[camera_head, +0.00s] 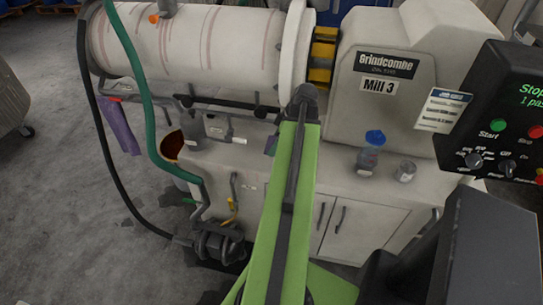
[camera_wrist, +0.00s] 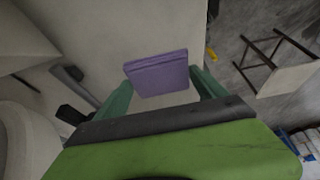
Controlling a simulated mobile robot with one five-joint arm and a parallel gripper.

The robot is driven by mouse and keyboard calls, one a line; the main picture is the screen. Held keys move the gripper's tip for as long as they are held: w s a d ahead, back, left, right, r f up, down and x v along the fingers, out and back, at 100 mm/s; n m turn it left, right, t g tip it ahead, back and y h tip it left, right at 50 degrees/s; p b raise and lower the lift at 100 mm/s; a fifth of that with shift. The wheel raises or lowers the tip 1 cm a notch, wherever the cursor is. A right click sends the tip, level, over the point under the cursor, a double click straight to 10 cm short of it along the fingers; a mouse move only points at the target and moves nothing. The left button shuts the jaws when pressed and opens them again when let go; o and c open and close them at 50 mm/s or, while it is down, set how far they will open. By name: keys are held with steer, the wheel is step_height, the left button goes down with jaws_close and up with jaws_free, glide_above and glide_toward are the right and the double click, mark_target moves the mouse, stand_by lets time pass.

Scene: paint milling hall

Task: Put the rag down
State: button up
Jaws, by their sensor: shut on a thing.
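In the wrist view a folded purple rag (camera_wrist: 157,73) lies between the two green fingers of my gripper (camera_wrist: 160,80), which is shut on it. The rag is held above a pale surface, and I cannot tell the gap beneath it. In the head view my green arm hides most of the gripper. A small dark purple patch (camera_head: 271,145) shows just left of the arm, probably part of the held rag.
A green hose (camera_head: 146,110) and a purple hanging piece (camera_head: 119,126) are left. A control panel (camera_head: 505,110) stands right.

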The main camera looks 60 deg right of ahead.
steer(key=shift+w+a+f, duration=0.25)
steer(key=shift+w+f, duration=0.15)
steer(key=shift+w, duration=0.35)
step_height(320, 180, down, 4)
steer(key=b, duration=0.4)
steer(key=shift+f, duration=0.2)
steer(key=o, duration=1.1)
steer(key=shift+r, duration=0.1)
steer(key=shift+r, duration=0.3)
steer(key=p+v, duration=1.1)
steer(key=shift+s+r, duration=0.25)
steer(key=shift+r, duration=0.1)
